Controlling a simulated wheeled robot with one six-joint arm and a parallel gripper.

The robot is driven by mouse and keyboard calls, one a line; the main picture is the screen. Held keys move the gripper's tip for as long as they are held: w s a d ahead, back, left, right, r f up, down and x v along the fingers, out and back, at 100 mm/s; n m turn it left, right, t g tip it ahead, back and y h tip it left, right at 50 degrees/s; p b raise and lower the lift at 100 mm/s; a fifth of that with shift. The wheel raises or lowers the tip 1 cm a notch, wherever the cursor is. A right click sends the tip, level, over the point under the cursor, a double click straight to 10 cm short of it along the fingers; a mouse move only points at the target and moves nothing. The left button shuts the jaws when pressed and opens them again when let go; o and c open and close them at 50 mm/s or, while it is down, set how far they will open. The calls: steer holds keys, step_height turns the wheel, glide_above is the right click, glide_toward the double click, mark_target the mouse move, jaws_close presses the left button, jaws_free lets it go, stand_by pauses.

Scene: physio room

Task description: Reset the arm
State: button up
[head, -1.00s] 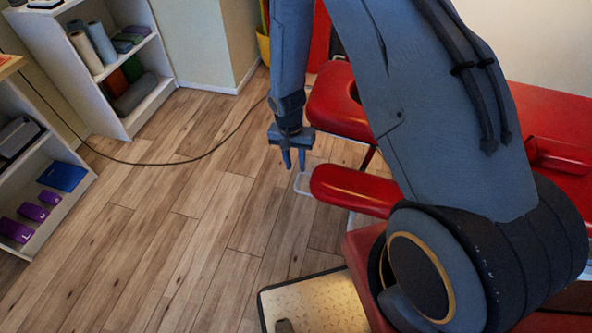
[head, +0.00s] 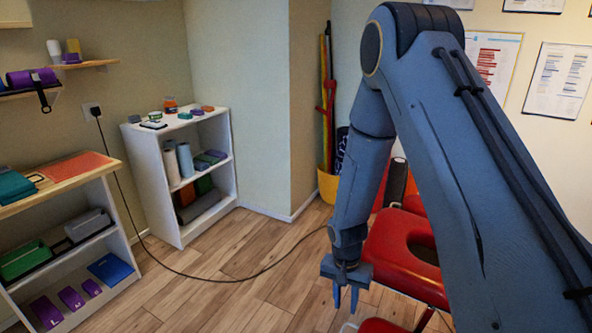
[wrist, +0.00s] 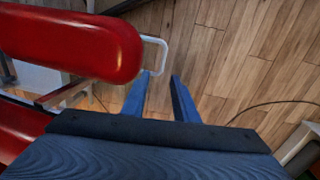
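My gripper (head: 346,298) hangs pointing down at the end of my bent arm, in front of the red treatment table (head: 402,245). In the wrist view my gripper (wrist: 160,88) shows two blue fingers spread apart with bare floor between them, so it is open and empty. A red padded armrest (wrist: 75,45) lies left of the fingers in the wrist view, apart from them. My upper arm hides much of the table in the head view.
A white shelf (head: 160,190) with rolls and blocks stands at the back. A wooden-topped shelf (head: 75,245) stands at the left. A black cable (head: 215,279) runs across the floor. A yellow bin (head: 327,187) stands in the corner. The wooden floor (head: 230,305) between is open.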

steer(key=s+d+r+n, duration=0.2)
steer(key=s+r, duration=0.6)
steer(key=r, duration=0.3)
steer(key=s+d+r+n, duration=0.1)
steer(key=s+r+n, duration=0.2)
steer(key=s+r, duration=0.5)
step_height(320, 180, up, 4)
steer(key=shift+d+r+n+t+y, duration=0.1)
steer(key=shift+d+n+t+y, duration=0.2)
steer(key=shift+d+y, duration=0.1)
steer(key=shift+w, duration=0.1)
